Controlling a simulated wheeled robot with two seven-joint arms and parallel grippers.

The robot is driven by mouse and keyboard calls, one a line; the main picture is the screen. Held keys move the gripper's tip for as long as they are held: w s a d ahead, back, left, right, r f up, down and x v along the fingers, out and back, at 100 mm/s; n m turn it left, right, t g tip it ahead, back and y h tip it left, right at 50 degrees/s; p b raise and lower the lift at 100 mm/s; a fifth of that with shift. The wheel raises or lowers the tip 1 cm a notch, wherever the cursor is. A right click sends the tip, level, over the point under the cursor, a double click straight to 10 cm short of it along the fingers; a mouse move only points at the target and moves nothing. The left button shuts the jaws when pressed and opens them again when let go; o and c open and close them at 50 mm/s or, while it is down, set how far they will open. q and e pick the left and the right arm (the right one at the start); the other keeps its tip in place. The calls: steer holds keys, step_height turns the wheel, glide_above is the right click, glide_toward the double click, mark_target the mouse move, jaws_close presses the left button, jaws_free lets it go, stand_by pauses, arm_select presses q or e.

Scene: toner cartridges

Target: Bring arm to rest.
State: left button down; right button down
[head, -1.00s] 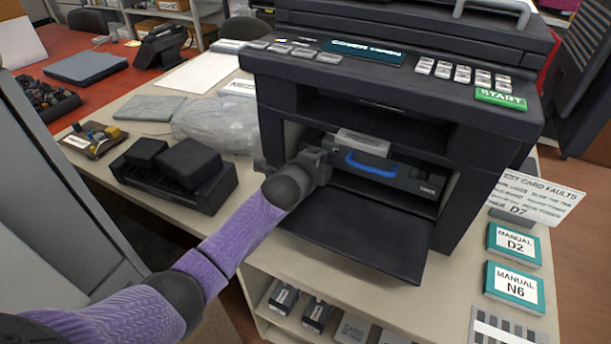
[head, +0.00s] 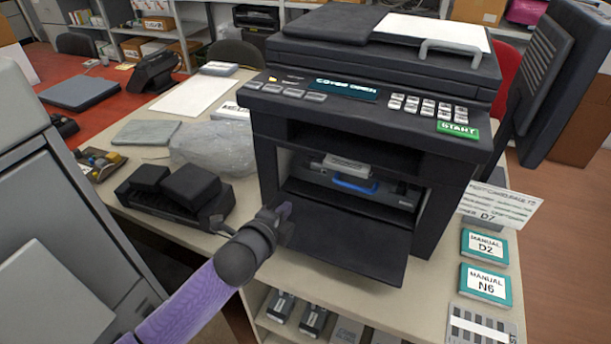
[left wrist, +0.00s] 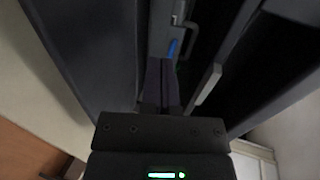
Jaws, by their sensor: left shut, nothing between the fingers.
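My left gripper (head: 284,210) is shut and empty in the head view, in front of the printer's left side, at the left edge of the open front cover (head: 345,240). In the left wrist view its fingers (left wrist: 161,85) are closed together and point toward the printer opening. The black printer (head: 370,120) stands on the table with its cover folded down. Inside the bay sits a toner cartridge (head: 405,193) with a blue handle (head: 355,185), apart from my gripper. The display (head: 346,88) reads "COVER OPEN". My right gripper is not in view.
A black cradle with two blocks (head: 175,192) and a clear plastic bag (head: 215,148) lie left of the printer. Manuals D2 (head: 484,247) and N6 (head: 485,284) lie at the right. Boxed cartridges (head: 313,318) sit on the shelf below. A grey cabinet (head: 50,210) stands at the left.

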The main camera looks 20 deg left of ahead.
arm_select(q)
steer(key=s+d+f+n+g, duration=0.3)
steer(key=s+n+g, duration=0.4)
steer(key=s, duration=0.6)
steer(key=s+d+f+n+g, duration=0.25)
steer(key=s+n+g, duration=0.25)
steer(key=s+n, duration=0.7)
steer(key=s+f+m+g, duration=0.1)
steer(key=s+f+m, duration=0.3)
steer(key=f, duration=1.5)
steer(key=s+a+f, duration=0.1)
steer(key=s+f, duration=0.3)
steer(key=s, duration=0.3)
steer(key=s+a+f+g, duration=0.1)
steer(key=s+a+f, duration=0.1)
steer(key=s+f, duration=0.3)
steer(key=shift+s+a+n+y, duration=0.15)
steer(key=shift+s+n+y, duration=0.25)
steer(key=shift+s, duration=0.55)
